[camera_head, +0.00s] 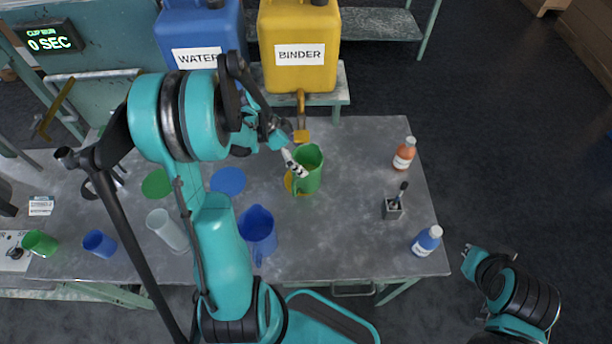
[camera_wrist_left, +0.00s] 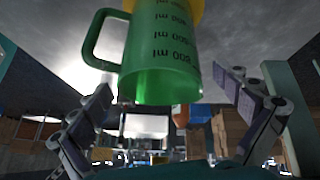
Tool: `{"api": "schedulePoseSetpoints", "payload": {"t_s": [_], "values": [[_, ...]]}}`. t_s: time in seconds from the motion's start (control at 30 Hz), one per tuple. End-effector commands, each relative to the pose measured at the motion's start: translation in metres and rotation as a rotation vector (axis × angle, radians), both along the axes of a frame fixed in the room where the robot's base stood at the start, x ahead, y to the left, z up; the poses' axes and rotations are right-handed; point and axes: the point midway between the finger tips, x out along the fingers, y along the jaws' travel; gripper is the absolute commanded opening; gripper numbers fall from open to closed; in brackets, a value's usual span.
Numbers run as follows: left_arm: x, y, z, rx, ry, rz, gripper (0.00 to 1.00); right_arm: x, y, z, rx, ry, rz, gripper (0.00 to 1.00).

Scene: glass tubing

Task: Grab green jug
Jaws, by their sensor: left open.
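The green jug (camera_head: 311,172) stands upright on the table, partly over a yellow disc (camera_head: 289,183). My left gripper (camera_head: 290,160) is at the jug's upper left side, its fingers close to the rim and handle. In the left wrist view the green jug (camera_wrist_left: 165,55) appears upside down, with volume marks on its wall and its handle at the left. The fingers of my left gripper (camera_wrist_left: 165,92) are spread wide, with visible gaps to the jug on both sides. My right gripper (camera_head: 470,262) is off the table at the lower right; its fingers are too small to judge.
A blue jug (camera_head: 258,238) and a clear container (camera_head: 166,230) stand left of the green jug. The yellow BINDER tank (camera_head: 299,78) and its tap (camera_head: 301,118) are behind it. An orange bottle (camera_head: 404,154), a small holder (camera_head: 392,209) and a blue bottle (camera_head: 427,241) stand at the right.

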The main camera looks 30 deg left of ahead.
Motion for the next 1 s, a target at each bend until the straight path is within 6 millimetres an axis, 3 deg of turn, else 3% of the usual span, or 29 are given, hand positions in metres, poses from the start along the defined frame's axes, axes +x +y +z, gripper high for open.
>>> {"api": "schedulePoseSetpoints", "payload": {"t_s": [0.1,0.3,0.5,0.6,1.0], "values": [[0.0026,-0.0059,-0.0103,0.0,0.0,-0.001,1.0,0.0,0.0,-0.0047,0.0,0.0,0.0,0.0],[0.0027,-0.0059,-0.0092,0.0,0.0,0.0,0.97,0.0001,0.0,-0.0032,0.0,0.0,0.0,0.0],[0.0025,-0.0057,-0.0092,0.0,0.0,0.0,0.45,0.0,0.0,-0.0033,0.0,0.0,0.0,0.0],[0.0025,-0.0057,-0.0092,0.001,0.001,0.0,0.26,0.0001,0.0,-0.0034,0.0,0.0,0.0,0.0],[0.0056,-0.0087,-0.0078,0.001,0.001,0.0,0.25,0.0001,0.0,-0.0027,0.0,0.0,0.0,0.0]]}}
